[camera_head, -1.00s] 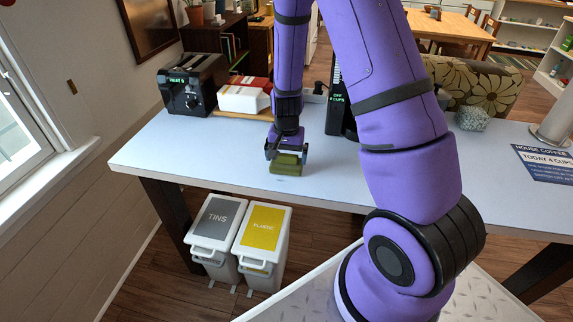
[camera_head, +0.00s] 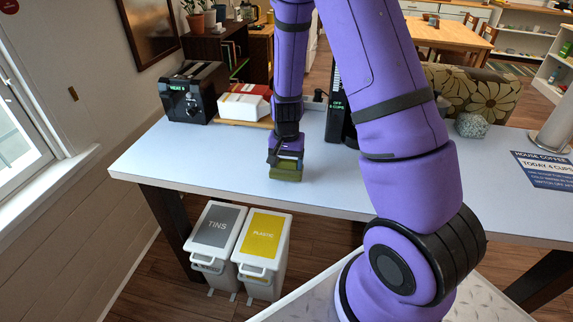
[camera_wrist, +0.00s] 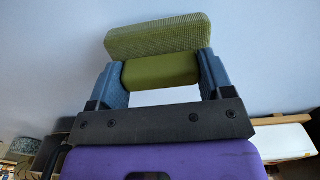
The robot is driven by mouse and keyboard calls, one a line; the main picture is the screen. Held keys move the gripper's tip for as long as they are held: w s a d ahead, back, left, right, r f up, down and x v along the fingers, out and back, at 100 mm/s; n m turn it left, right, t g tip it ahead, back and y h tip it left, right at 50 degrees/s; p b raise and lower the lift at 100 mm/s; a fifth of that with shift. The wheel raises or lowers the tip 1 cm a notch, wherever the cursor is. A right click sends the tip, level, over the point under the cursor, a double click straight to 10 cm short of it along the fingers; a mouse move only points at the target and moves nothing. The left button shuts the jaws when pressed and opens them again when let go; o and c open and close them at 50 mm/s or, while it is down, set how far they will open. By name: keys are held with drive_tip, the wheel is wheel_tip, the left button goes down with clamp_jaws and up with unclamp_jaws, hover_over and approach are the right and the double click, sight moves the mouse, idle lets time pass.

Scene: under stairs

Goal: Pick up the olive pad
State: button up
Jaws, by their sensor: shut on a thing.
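The olive pad (camera_head: 286,173) is at the left part of the pale blue table, below my gripper (camera_head: 286,154) in the head view. In the wrist view the olive pad (camera_wrist: 158,36) shows a rough green slab with a smooth olive grip part behind it. The two blue fingers of my gripper (camera_wrist: 161,72) stand on either side of that smooth part and are shut on it. The slab reaches out past the fingertips. I cannot tell whether its underside touches the table.
The table (camera_head: 225,160) is clear around the pad. Behind stand a black coffee machine (camera_head: 337,115), a red and white box (camera_head: 245,103) and a black toaster (camera_head: 190,97). Two bins, grey-lidded (camera_head: 216,228) and yellow-lidded (camera_head: 264,232), stand below the front edge.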

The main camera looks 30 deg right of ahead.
drive_tip(key=shift+r, duration=0.5)
drive_tip(key=shift+w+d+r, duration=0.1)
drive_tip(key=shift+d+r, duration=0.05)
drive_tip(key=shift+r, duration=0.3)
drive_tip(key=shift+w+d+r, duration=0.1)
drive_tip(key=shift+r, duration=0.35)
drive_tip(key=w+d+r, duration=0.1)
drive_tip(key=w+d, duration=0.9)
drive_tip(key=d, duration=0.1)
drive_tip(key=shift+d+r, duration=0.2)
drive_tip(key=shift+d, duration=0.1)
drive_tip(key=shift+w, duration=0.1)
